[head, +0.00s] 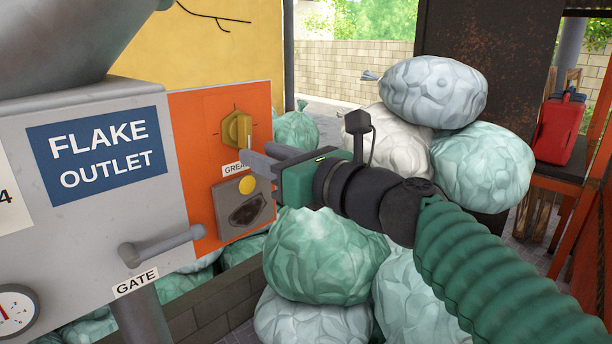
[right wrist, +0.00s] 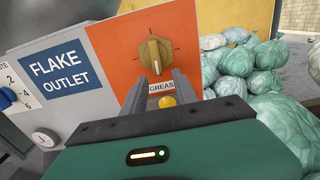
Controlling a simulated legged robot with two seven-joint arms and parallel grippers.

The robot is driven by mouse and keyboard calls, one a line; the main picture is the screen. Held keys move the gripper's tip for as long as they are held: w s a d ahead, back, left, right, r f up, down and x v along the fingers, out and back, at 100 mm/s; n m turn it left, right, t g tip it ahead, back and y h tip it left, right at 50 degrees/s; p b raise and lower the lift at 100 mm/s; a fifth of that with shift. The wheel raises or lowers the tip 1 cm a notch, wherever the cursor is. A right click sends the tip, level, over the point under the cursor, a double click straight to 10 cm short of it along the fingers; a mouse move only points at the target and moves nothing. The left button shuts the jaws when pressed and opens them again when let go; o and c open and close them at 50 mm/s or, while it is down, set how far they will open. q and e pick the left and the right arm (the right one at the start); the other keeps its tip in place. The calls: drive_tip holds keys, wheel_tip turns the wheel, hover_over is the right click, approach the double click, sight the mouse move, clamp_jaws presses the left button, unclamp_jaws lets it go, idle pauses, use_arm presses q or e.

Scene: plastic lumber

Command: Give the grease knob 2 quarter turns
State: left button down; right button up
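The grease knob (head: 237,130) is a yellow-brown dial on the orange panel (head: 189,118), with dark tick marks around it. In the right wrist view the knob (right wrist: 155,53) has its grip ridge close to upright and shows just beyond the fingertips. The GREASE label (right wrist: 161,87) is below it, partly covered by the fingers. My right gripper (head: 257,154) is in front of the panel, a little below and to the right of the knob. Its two grey fingers (right wrist: 159,77) are apart with nothing between them. My left gripper is not in view.
A yellow button (head: 247,184) on a grey plate sits below the knob. A gate handle (head: 160,247) sticks out at lower left, near a gauge (head: 15,309). Bulging green and white sacks (head: 325,255) are piled right of the panel, behind my right arm. A red can (head: 558,130) stands far right.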

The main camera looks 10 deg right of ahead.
sight(250, 135)
drive_tip(key=r+b+v, duration=0.3)
drive_tip(key=b+v, duration=0.5)
drive_tip(key=v, duration=0.6)
drive_tip(key=shift+m, duration=0.4)
drive_tip(key=p+x, duration=0.4)
drive_tip(key=x, duration=0.1)
drive_tip(key=p+x, duration=0.5)
drive_tip(key=x, duration=0.1)
drive_tip(key=p+x, duration=0.5)
drive_tip(key=x, duration=0.1)
drive_tip(key=shift+w+f, duration=0.15)
drive_tip(key=shift+f, duration=0.1)
drive_tip(key=shift+s+r, duration=0.1)
drive_tip(key=shift+s, duration=0.2)
drive_tip(key=shift+c, duration=0.3)
drive_tip(key=shift+d, duration=0.1)
clamp_jaws()
